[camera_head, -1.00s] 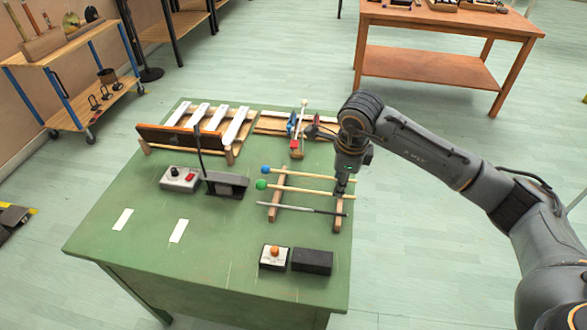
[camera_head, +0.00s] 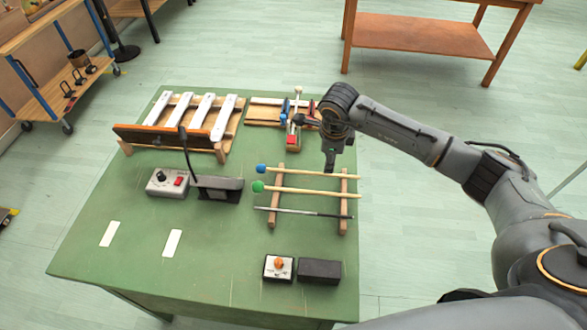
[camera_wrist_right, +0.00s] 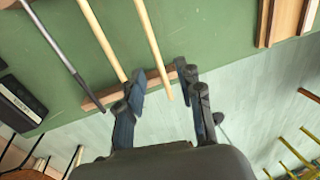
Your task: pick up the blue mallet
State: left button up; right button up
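The blue mallet (camera_head: 290,172) lies across a wooden rack, its blue head at the left and its pale stick running right. My right gripper (camera_head: 330,166) is over the right part of that stick. In the right wrist view, the gripper (camera_wrist_right: 159,80) is open, and the pale stick of the blue mallet (camera_wrist_right: 150,35) runs between its fingers without visible contact on both sides. The mallet's head is outside that view. I cannot tell how far the fingertips are above the stick. My left gripper is not in view.
A green mallet (camera_head: 295,190) and a dark rod (camera_head: 300,211) lie beside it on the rack (camera_head: 343,218).

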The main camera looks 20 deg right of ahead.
aim_at(327, 175)
jog(key=f+p, duration=0.1)
jog(key=f, duration=0.2)
jog(key=f+p, duration=0.1)
jog(key=f, duration=0.1)
jog(key=shift+w+d+f, duration=0.1)
jog(key=shift+w+f, duration=0.1)
jog(key=shift+f, duration=0.2)
jog(key=shift+w+f, duration=0.15)
jog(key=shift+f, duration=0.3)
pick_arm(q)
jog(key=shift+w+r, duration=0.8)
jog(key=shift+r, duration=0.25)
pick_arm(e)
grip_shut()
